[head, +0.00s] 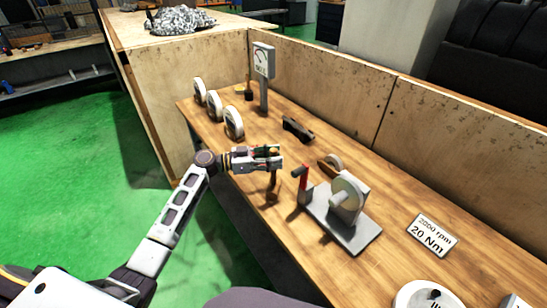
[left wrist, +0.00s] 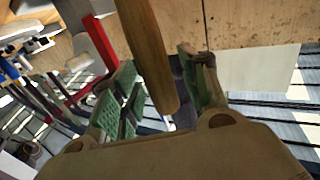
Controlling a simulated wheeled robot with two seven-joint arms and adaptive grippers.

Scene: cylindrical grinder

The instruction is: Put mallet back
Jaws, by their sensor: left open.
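My left gripper (head: 276,157) is over the front edge area of the wooden bench, with its fingers apart. In the left wrist view, the wooden handle (left wrist: 150,55), apparently the mallet's, lies between the open green-padded fingers (left wrist: 160,92), with gaps visible beside it. In the head view, a thin brown upright (head: 272,180) shows just under the gripper, with a dark part (head: 271,197) low down. Whether that dark part is the mallet's head or a shadow is hard to tell. My right gripper is not in view.
A fixture with a grey disc (head: 348,198) and red handle (head: 301,171) stands right of the gripper. Several white-rimmed wheels (head: 233,123), a dial gauge on a post (head: 263,61), a small dark block (head: 249,95), a dark tool (head: 297,129) and a sign (head: 432,235) are on the bench.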

